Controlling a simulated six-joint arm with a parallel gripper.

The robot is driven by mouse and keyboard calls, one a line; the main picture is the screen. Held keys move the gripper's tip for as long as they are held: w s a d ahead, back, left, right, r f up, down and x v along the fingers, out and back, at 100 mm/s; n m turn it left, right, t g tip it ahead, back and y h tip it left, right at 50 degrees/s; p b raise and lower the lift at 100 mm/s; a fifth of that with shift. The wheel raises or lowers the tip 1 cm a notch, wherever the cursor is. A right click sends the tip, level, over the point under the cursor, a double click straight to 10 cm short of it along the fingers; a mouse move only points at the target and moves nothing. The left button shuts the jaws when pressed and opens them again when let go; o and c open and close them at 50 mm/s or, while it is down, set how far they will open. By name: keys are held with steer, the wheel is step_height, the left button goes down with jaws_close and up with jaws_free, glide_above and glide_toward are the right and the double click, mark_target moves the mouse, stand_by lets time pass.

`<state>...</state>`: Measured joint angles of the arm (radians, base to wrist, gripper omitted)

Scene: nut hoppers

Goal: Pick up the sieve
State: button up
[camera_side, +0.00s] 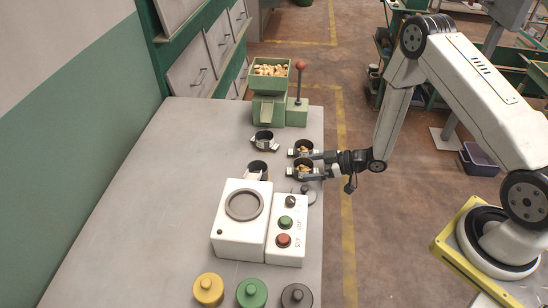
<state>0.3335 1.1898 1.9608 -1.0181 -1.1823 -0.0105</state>
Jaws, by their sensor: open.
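Several small dark cups with pale side tabs stand on the grey table, and I cannot tell for certain which one is the sieve. The back right cup (302,146) and the front right cup (303,163) both hold nuts. The back left cup (264,136) and the front left cup (257,166) show no nuts. My gripper (309,167) reaches in from the right, low over the table's right edge, with its fingers open at the front right cup. The fingers partly hide that cup, and contact is unclear.
A green hopper (270,83) full of nuts stands at the back, beside a red-knobbed lever (300,67). In front are a white machine (237,239) and a button panel (286,251), then yellow (208,290), green (252,293) and grey (296,297) knobbed pieces. The table's left side is clear.

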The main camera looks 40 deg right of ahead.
steer(key=shift+x, duration=1.3)
steer(key=c, duration=1)
steer(key=shift+c, duration=0.2)
steer(key=shift+r, duration=0.15)
steer(key=shift+r, duration=0.65)
steer(key=s+r, duration=1.1)
steer(key=s, duration=0.3)
steer(key=shift+d+r, duration=0.15)
steer(key=shift+r, duration=0.05)
